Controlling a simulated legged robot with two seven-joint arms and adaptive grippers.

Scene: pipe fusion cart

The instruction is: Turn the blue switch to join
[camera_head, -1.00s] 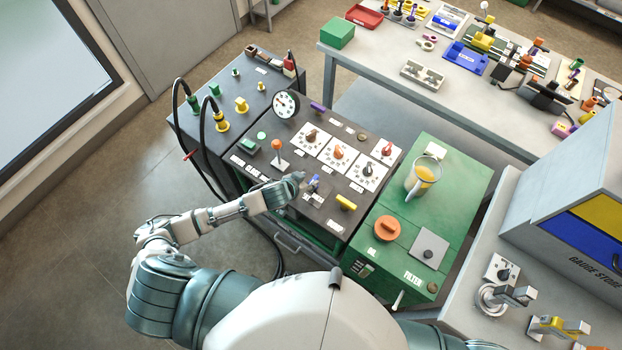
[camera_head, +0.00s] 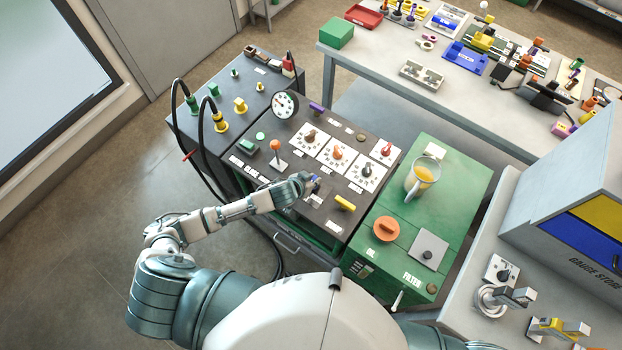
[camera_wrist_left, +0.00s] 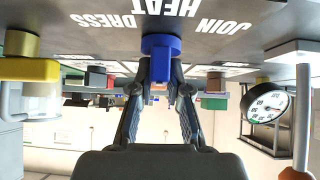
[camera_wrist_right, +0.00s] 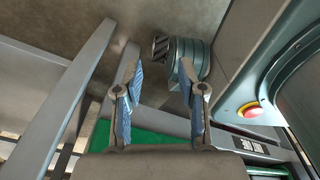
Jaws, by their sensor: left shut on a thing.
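The blue switch (camera_wrist_left: 161,45) sits on the dark panel, between and just beyond my left gripper's fingers in the left wrist view. White words DRESS, HEAT and JOIN (camera_wrist_left: 225,27) are printed around it, upside down there. My left gripper (camera_wrist_left: 160,73) is shut on the switch, with a finger on each side. Which word the switch points at I cannot tell. In the head view my left gripper (camera_head: 309,183) covers much of the blue switch (camera_head: 316,183). My right gripper (camera_wrist_right: 160,82) is open and empty in the right wrist view.
The panel (camera_head: 318,215) also carries a yellow handle (camera_head: 344,202), an orange-topped lever (camera_head: 276,148), several dials and a round gauge (camera_head: 285,105). A green cabinet (camera_head: 455,200) with a jug (camera_head: 421,177) stands to the right. Black hoses (camera_head: 178,125) arch at the left.

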